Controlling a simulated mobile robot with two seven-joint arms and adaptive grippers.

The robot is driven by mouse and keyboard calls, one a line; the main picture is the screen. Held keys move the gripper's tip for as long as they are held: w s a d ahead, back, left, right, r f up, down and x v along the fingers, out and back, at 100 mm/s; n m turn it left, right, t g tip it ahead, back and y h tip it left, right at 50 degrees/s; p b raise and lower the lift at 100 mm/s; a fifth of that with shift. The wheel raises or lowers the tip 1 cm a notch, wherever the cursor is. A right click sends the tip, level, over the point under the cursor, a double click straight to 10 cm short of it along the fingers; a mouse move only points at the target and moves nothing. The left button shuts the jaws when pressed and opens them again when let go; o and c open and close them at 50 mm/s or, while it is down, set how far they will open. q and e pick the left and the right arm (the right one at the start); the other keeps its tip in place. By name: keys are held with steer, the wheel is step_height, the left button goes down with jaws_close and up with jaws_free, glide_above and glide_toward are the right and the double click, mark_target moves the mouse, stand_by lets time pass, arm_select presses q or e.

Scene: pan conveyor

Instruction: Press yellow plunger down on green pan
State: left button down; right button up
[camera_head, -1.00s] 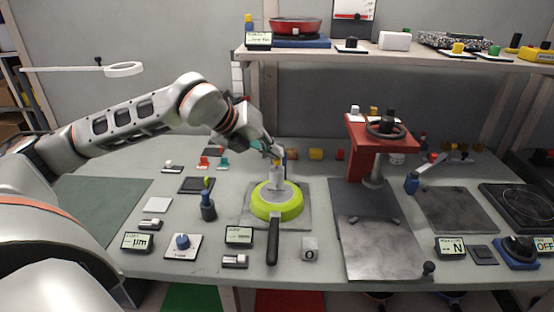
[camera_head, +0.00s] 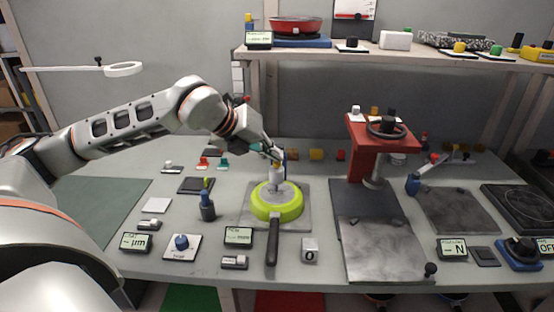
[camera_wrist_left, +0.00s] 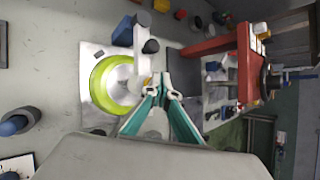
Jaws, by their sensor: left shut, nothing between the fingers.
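The green pan (camera_head: 290,210) sits on a grey metal plate (camera_head: 302,190), its dark handle (camera_head: 272,243) pointing toward the front. A pale, upright gauge-like cylinder (camera_head: 277,180) stands over the middle of the pan. The yellow plunger at its top is mostly covered by my left gripper (camera_head: 276,160), whose closed fingertips are right at that top; I cannot tell whether they touch it. In the left wrist view the fingers (camera_wrist_left: 163,82) come together, with a bit of the yellow plunger (camera_wrist_left: 147,97) beside them and the pan (camera_wrist_left: 98,88) beyond. My right gripper is not in view.
A red press (camera_head: 357,145) with a dark handwheel stands to the right. A dark blue upright holder (camera_head: 208,207) stands left of the pan. Small displays (camera_head: 238,236) and a grey cube (camera_head: 310,250) lie in front. A shelf (camera_head: 340,54) runs above the back.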

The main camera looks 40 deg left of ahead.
arm_select(q)
steer(key=shift+s+f+b, duration=0.15)
steer(key=shift+f+b, duration=0.25)
steer(key=shift+f, duration=0.35)
stand_by(0.5)
steer(key=shift+d+f, duration=0.1)
steer(key=shift+f, duration=0.05)
stand_by(0.3)
steer(key=shift+r+p, duration=0.45)
steer(key=shift+r, duration=0.45)
steer(key=shift+r+p, duration=0.35)
steer(key=shift+r, duration=0.45)
